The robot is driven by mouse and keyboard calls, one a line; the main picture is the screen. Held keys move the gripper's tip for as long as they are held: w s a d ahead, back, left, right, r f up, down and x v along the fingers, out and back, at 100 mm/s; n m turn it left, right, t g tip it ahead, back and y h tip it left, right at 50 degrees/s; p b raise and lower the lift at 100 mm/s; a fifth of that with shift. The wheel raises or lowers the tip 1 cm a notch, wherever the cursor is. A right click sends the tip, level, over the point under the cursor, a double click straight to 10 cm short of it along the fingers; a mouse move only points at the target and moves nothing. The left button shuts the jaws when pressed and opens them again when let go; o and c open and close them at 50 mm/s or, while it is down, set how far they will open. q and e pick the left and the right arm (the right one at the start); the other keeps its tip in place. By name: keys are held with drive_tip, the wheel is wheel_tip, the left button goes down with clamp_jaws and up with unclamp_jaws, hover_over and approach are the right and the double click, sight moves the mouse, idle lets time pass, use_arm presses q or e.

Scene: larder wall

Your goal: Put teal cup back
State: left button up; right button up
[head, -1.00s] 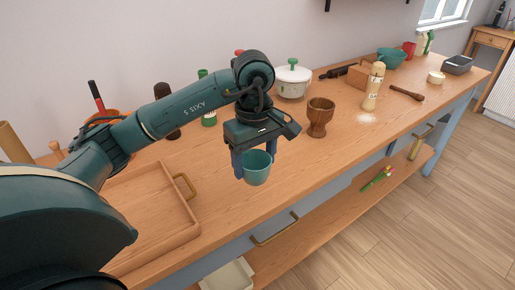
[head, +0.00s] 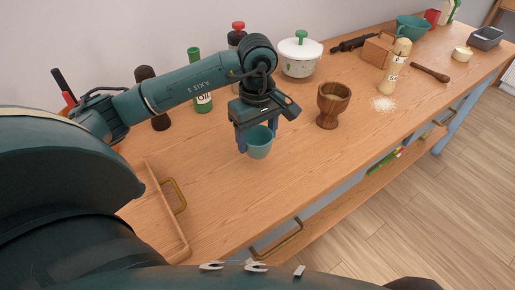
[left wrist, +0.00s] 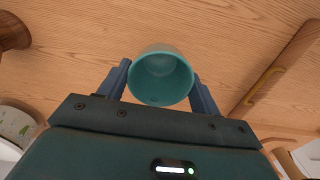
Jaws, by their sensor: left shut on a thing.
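The teal cup (head: 259,143) is held between the two blue fingers of my left gripper (head: 256,140), over the wooden counter. The cup also shows in the left wrist view (left wrist: 161,78), its open mouth towards the camera and the fingers (left wrist: 160,86) shut against its sides. The cup looks upright in the head view. I cannot tell for certain how far its base is above the counter. My right gripper is not in view.
A wooden mortar (head: 332,105) stands right of the cup, with a shaker bottle (head: 396,68) beyond. A white pot (head: 300,56) and an oil bottle (head: 202,84) stand behind. A wooden tray (head: 168,218) with a brass handle lies to the left. Counter in front of the cup is clear.

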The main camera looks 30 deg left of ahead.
use_arm(q)
drive_tip(key=shift+f, duration=2.65)
drive_tip(key=o, duration=1.1)
drive_tip(key=shift+o, duration=0.2)
drive_tip(key=shift+r, duration=0.1)
wheel_tip(320, 180, up, 12)
drive_tip(key=b, duration=0.1)
